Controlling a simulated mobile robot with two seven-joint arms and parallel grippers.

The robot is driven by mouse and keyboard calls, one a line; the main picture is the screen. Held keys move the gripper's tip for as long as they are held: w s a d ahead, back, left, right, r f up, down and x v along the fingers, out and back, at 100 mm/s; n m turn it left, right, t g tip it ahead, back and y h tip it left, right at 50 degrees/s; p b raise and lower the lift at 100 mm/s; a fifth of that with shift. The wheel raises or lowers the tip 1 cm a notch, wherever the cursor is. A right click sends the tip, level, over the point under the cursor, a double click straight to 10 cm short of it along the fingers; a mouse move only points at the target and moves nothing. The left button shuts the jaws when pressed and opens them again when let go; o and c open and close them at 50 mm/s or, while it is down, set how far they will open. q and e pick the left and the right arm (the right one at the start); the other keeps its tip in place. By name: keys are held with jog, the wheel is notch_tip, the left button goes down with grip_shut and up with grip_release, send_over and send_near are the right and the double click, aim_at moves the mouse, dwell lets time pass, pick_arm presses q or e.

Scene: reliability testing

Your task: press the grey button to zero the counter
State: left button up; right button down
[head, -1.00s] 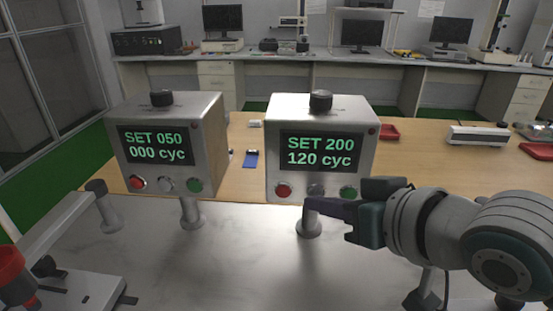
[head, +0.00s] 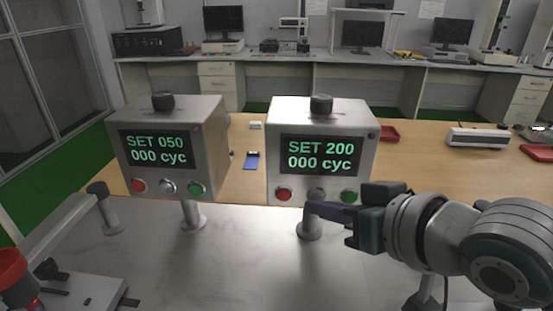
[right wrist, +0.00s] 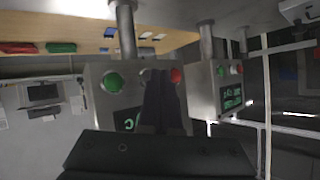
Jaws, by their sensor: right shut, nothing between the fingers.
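The right counter box (head: 324,113) reads SET 200 and 000 cyc. A red button (head: 284,195), a grey button (head: 316,193) and a green button (head: 349,195) sit below its display. My right gripper (head: 312,208) is shut and empty, its fingertips just in front of and below the grey button; I cannot tell if they touch it. In the right wrist view the picture is upside down, and the fingers (right wrist: 162,100) partly cover the grey button between the green one (right wrist: 113,82) and the red one (right wrist: 176,76). My left gripper is not in view.
A second counter box (head: 207,125) at the left reads SET 050 and 000 cyc, with its own red, grey and green buttons. Both boxes stand on posts. A fixture with a red part (head: 10,270) is at the lower left.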

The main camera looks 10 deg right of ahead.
jog(key=shift+s+a, duration=0.1)
jog(key=shift+s, duration=0.35)
jog(key=shift+r+p, duration=0.1)
jog(key=shift+p, duration=0.25)
jog(key=s+p, duration=0.1)
jog(key=s, duration=0.1)
jog(key=s+a+p, duration=0.1)
jog(key=s, duration=0.1)
jog(key=shift+s+a+p, duration=0.2)
jog(key=shift+s+p, duration=0.2)
